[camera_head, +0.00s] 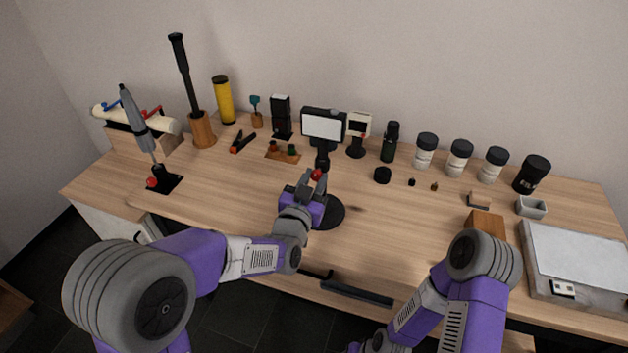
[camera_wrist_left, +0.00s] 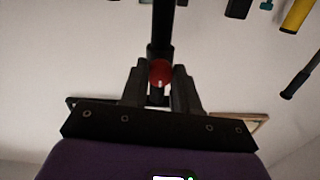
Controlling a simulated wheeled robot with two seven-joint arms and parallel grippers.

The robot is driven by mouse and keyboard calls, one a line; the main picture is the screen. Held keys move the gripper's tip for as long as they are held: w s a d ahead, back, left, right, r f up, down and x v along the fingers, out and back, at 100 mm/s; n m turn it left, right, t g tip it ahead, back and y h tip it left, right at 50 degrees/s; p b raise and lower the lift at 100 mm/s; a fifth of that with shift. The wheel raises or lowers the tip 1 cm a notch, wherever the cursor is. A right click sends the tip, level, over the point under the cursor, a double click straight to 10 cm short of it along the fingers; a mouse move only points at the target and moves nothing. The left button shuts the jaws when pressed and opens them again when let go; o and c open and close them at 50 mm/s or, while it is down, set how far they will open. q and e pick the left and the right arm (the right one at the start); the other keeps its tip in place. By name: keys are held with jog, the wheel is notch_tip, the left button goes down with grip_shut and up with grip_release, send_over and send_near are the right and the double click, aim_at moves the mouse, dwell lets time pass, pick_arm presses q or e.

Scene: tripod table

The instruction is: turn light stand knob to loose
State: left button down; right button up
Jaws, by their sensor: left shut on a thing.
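The light stand has a white rectangular lamp panel (camera_head: 323,126), a black pole and a round black base (camera_head: 331,214) on the wooden table. Its red knob (camera_head: 317,174) sits on the pole below the panel. My left gripper (camera_head: 311,180) is at the knob, shut on it. In the left wrist view the red knob (camera_wrist_left: 159,73) shows between the two dark fingers (camera_wrist_left: 159,82), with a small white mark on its face and the pole behind it. My right arm enters at the lower right of the head view; its gripper does not show.
Another stand with a red knob (camera_head: 152,183) is at the left. Several jars stand at the right, near a grey case (camera_head: 578,262).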

pick_arm(q)
jog(key=n, duration=1.5)
jog(key=shift+n, duration=2.2)
jog(key=c, duration=0.8)
grip_release()
